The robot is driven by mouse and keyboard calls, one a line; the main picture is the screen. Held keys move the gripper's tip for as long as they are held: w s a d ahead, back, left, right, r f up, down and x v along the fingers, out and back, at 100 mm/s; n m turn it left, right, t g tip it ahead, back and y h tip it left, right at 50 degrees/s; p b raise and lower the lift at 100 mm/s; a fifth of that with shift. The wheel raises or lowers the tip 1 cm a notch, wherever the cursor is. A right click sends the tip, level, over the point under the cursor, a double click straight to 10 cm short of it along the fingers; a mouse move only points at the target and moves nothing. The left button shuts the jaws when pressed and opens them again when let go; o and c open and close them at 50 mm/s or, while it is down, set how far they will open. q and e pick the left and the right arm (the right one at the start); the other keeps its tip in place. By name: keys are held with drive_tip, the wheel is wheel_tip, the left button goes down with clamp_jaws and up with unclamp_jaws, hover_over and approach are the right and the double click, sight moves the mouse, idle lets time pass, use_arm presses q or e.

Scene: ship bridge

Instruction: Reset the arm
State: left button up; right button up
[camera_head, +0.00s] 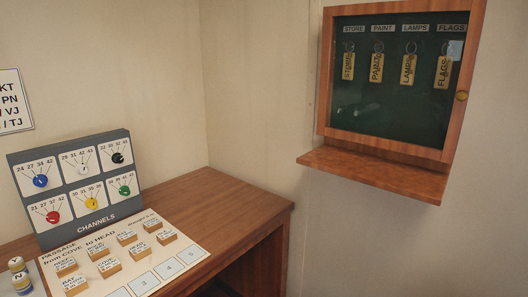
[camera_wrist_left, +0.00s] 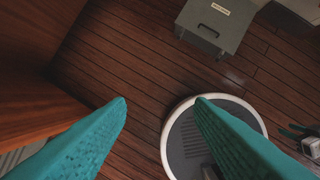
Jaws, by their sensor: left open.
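My left gripper (camera_wrist_left: 160,108) shows in the left wrist view as two teal fingers spread wide apart, with nothing between them. It points down over the dark plank floor (camera_wrist_left: 130,75).
A wooden desk (camera_head: 220,199) holds a grey channels panel (camera_head: 70,147) with coloured knobs and a passage board (camera_head: 196,247) with small wooden blocks. A glass-fronted key cabinet (camera_head: 385,115) hangs on the right wall. A grey box (camera_wrist_left: 215,22) stands on the floor.

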use_arm(q)
wheel_tip(320, 180, down, 15)
drive_tip(key=s, duration=0.2)
drive_tip(key=s+a+f+g, duration=0.2)
drive_tip(key=s+a+f, duration=0.1)
drive_tip(key=s+f, duration=1.4)
drive_tip(key=shift+s+f, duration=0.15)
drive_tip(key=shift+f, duration=0.55)
drive_tip(key=shift+a, duration=0.15)
